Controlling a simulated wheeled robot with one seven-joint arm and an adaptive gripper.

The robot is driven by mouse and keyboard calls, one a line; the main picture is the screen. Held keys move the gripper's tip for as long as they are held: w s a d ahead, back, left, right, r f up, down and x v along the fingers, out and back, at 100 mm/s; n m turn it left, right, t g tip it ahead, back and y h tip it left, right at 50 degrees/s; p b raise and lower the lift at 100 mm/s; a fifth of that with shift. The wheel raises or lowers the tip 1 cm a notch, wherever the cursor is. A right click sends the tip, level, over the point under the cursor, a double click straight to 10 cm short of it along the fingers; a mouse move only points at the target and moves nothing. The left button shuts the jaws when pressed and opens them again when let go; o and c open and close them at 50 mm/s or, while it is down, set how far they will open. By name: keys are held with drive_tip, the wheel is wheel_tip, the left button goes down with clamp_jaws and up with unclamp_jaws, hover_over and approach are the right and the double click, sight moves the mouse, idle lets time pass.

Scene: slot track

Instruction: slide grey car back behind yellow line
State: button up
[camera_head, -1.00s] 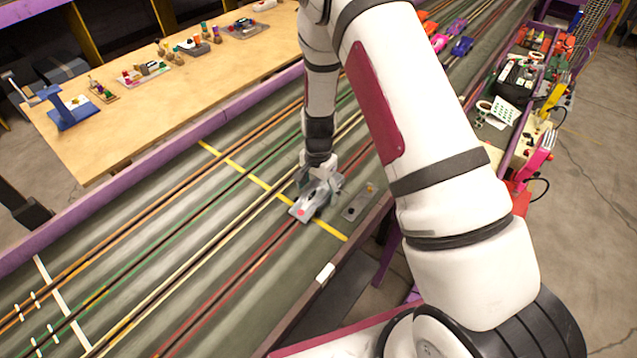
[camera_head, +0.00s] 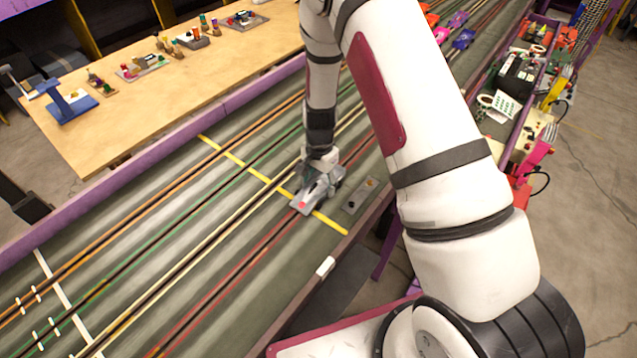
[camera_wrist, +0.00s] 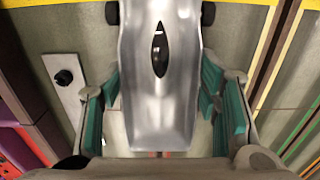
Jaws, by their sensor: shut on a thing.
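The grey car (camera_head: 307,203) sits on the red-lined lane of the track, at the yellow line (camera_head: 333,224). Its front end with a red spot lies across the line, and its rear is on the far side, partly hidden by my gripper (camera_head: 321,176). In the wrist view the silver car body (camera_wrist: 160,115) with a dark oval cockpit fills the middle. My gripper's teal-padded fingers (camera_wrist: 161,88) stand on both sides of the body, shut on it. The yellow line (camera_wrist: 238,3) shows at the top edge of that view, beside the car's dark wheels.
A small grey plate with a dark knob (camera_head: 359,195) lies right of the car, near the track edge. Pink and blue cars (camera_head: 463,40) stand farther up the track. A wooden table (camera_head: 150,110) with small models is at left. The near track is clear.

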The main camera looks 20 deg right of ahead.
drive_tip(key=shift+w+d+b, duration=0.5)
drive_tip(key=shift+w+d, duration=0.2)
drive_tip(key=shift+d, duration=0.3)
drive_tip(key=shift+w+d+b, duration=0.45)
drive_tip(key=shift+w+d, duration=0.2)
drive_tip(key=shift+d, duration=0.35)
drive_tip(key=o, duration=0.9)
drive_tip(key=shift+o, duration=0.2)
